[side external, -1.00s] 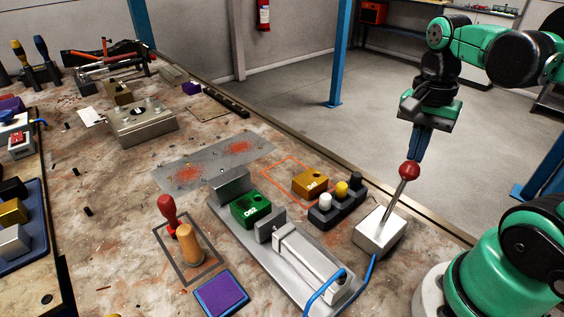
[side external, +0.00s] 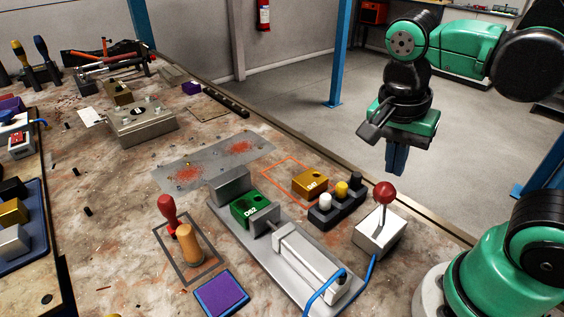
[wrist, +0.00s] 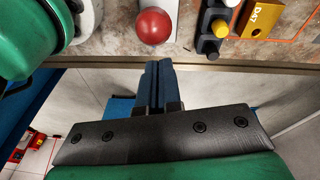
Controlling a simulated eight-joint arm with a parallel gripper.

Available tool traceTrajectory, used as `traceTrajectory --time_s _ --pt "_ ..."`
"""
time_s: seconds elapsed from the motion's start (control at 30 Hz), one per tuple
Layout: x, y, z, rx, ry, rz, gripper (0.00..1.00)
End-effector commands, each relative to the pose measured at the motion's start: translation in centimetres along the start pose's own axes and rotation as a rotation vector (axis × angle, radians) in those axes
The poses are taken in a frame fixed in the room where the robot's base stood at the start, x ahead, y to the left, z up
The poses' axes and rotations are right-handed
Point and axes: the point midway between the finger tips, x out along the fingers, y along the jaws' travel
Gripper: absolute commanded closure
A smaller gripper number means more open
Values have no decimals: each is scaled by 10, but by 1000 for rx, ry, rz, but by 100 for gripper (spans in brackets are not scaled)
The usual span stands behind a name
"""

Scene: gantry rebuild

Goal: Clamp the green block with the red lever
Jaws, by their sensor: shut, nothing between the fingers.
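The red-knobbed lever (side external: 385,192) stands nearly upright on its pale box (side external: 379,238) in the side view; its red ball also shows at the top of the wrist view (wrist: 154,25). My gripper (side external: 396,174) is shut and empty, just above and behind the knob, apart from it. In the wrist view its blue fingers (wrist: 158,66) point at the ball with a gap. The green block (side external: 248,208) sits in the clamp, between the grey fixed jaw (side external: 231,184) and the pusher plate (side external: 264,220), which appears to touch it. The block is outside the wrist view.
A three-button box (side external: 335,204) and a gold block (side external: 310,183) stand left of the lever box. A red-handled stamp (side external: 169,212), a wooden-handled stamp (side external: 188,247) and a purple pad (side external: 222,292) lie left of the clamp. The bench edge (side external: 325,157) runs behind.

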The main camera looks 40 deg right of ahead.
Motion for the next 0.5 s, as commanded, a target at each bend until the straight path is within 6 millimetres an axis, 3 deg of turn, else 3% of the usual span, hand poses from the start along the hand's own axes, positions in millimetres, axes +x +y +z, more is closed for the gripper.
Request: traceTrajectory --time_s 0.5 --pt "0 -4 22 -1 -7 -1 100"
